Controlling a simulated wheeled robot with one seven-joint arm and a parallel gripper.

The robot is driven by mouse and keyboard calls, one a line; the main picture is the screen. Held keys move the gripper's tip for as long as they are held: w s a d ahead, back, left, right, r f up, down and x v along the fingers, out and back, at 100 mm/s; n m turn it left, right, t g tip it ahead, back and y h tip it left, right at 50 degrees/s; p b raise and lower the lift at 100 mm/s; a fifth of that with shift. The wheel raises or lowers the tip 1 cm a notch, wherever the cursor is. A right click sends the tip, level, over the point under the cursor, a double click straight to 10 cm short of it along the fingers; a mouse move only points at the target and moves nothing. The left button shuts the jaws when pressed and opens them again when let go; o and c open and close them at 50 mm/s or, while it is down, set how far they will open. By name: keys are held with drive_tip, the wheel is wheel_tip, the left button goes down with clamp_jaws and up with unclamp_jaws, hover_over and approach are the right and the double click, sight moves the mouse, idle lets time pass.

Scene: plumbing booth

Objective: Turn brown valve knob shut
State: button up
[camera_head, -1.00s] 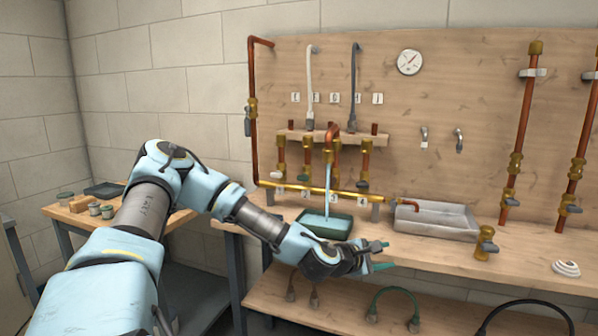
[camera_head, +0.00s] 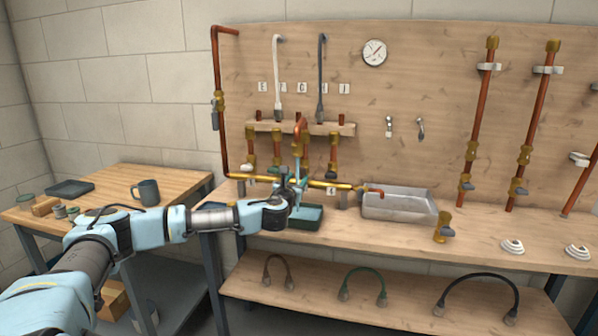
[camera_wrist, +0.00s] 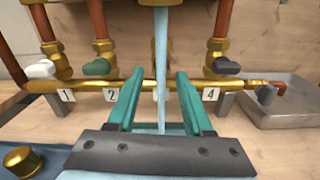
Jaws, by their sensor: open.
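My gripper (camera_head: 291,182) is open, in front of the brass manifold pipe (camera_head: 318,183). In the wrist view its two green fingers (camera_wrist: 155,76) point at the pipe, spread around the water stream (camera_wrist: 161,45) with nothing gripped. A white knob (camera_wrist: 40,69) sits above label 1, a green knob (camera_wrist: 97,67) above label 2 and a dark grey knob (camera_wrist: 224,66) above label 4.
The copper spout (camera_head: 298,128) pours water toward the green tray (camera_head: 311,213) below my gripper. A grey basin (camera_head: 395,207) stands to the right, with a brass valve (camera_head: 441,228) before it. Vertical copper pipes (camera_head: 532,130) stand further right. The bench front is mostly clear.

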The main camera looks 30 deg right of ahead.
sight(301, 174)
drive_tip(key=shift+p+x, duration=0.45)
drive_tip(key=shift+x, duration=1.65)
drive_tip(key=shift+s, duration=0.1)
clamp_jaws()
